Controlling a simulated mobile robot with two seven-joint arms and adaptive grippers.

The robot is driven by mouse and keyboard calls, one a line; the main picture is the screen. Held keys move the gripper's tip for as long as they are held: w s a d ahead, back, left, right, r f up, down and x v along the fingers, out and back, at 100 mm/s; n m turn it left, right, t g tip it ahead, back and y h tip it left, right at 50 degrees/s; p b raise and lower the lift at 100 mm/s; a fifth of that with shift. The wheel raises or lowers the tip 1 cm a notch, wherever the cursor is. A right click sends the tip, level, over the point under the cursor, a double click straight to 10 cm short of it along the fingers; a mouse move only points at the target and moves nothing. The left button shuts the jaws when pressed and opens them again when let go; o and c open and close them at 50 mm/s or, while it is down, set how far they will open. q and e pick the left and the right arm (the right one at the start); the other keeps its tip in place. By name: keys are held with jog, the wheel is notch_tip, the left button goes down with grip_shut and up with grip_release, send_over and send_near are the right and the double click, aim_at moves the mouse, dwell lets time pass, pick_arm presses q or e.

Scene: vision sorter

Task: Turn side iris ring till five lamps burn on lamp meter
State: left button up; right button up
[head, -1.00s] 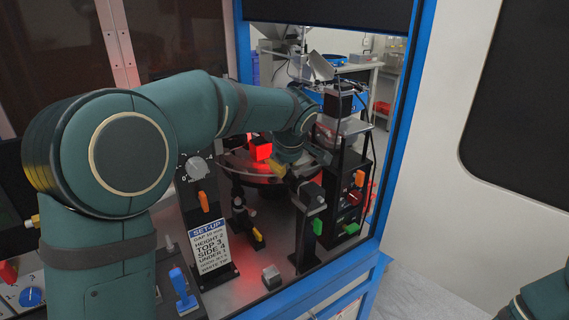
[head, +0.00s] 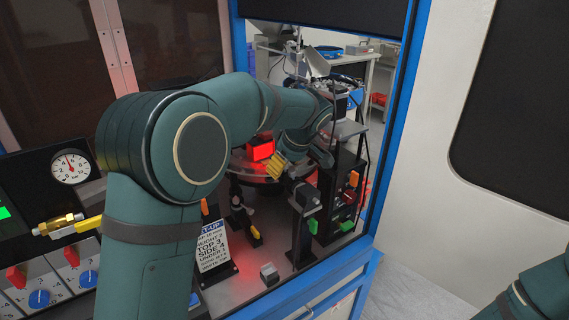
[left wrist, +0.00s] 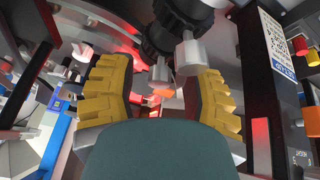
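My left gripper (head: 292,166) reaches into the blue-framed machine, near a black camera on a post (head: 306,197). In the left wrist view its two yellow fingers (left wrist: 158,100) are spread apart with nothing clasped between them. Just ahead of the fingers is a black ribbed, ring-like part (left wrist: 178,35) with light grey pegs; I cannot tell for sure that it is the side iris ring. I cannot make out the lamp meter in either view. My right gripper is out of view; only part of that arm shows at the lower right.
A set-up card (head: 212,250) stands on the machine floor, partly behind my left arm. A glowing red block (head: 261,150) sits above the round disc. Orange and green levers (head: 346,226) stand close by. A pressure gauge (head: 71,167) and blue knobs (head: 39,298) are at left.

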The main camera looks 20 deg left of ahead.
pick_arm(q)
jog(key=v, duration=1.2)
jog(key=shift+d, duration=0.1)
